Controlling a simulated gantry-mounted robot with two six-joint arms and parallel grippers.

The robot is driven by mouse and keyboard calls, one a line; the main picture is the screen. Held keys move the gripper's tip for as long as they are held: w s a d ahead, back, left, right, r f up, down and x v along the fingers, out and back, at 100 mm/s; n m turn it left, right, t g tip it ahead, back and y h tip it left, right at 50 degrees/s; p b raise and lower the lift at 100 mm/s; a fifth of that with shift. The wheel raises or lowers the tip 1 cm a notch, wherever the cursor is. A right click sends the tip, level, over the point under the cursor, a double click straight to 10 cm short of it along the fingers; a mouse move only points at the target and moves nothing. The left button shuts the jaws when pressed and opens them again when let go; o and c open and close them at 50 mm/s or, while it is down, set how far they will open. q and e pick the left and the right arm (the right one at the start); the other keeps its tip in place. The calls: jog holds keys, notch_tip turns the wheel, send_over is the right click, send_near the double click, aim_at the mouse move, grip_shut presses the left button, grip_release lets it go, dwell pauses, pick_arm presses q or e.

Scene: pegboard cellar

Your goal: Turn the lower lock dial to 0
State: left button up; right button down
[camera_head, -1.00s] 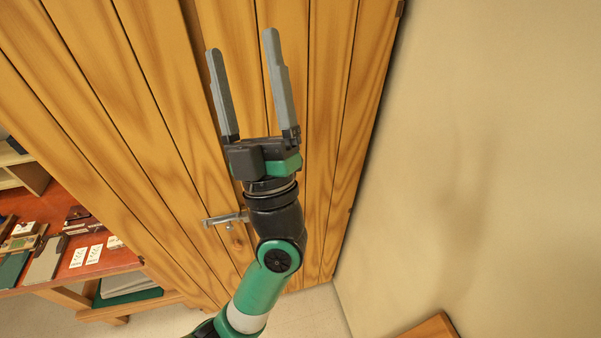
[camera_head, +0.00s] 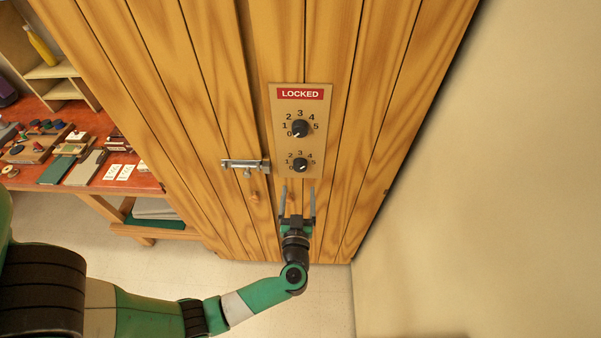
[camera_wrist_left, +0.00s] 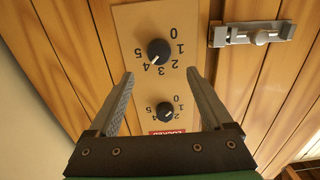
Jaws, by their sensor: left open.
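The lower lock dial (camera_head: 300,165) is a small black knob on a tan panel (camera_head: 284,112) fixed to the wooden door. It also shows in the left wrist view (camera_wrist_left: 159,52), upside down, its white mark pointing near 3 and 4. The upper dial (camera_head: 300,128) sits above it, under a red LOCKED sign (camera_head: 300,93). My left gripper (camera_head: 298,188) is open and empty. In the head view its fingertips appear just below the lower dial. In the left wrist view the dial shows between and beyond the fingertips. My right gripper is out of view.
A metal bolt (camera_head: 245,165) is on the door left of the lower dial. A red-topped workbench (camera_head: 150,180) with several small items stands at the left. A plain wall (camera_head: 480,180) is on the right, with open floor (camera_head: 130,265) below.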

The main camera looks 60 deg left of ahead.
aim_at(300, 168)
pick_arm(q)
jog(key=b+x, duration=0.1)
jog(key=x, duration=0.7)
jog(key=shift+w+a, duration=0.25)
jog(key=shift+a, duration=0.05)
jog(key=shift+c, duration=0.2)
grip_shut()
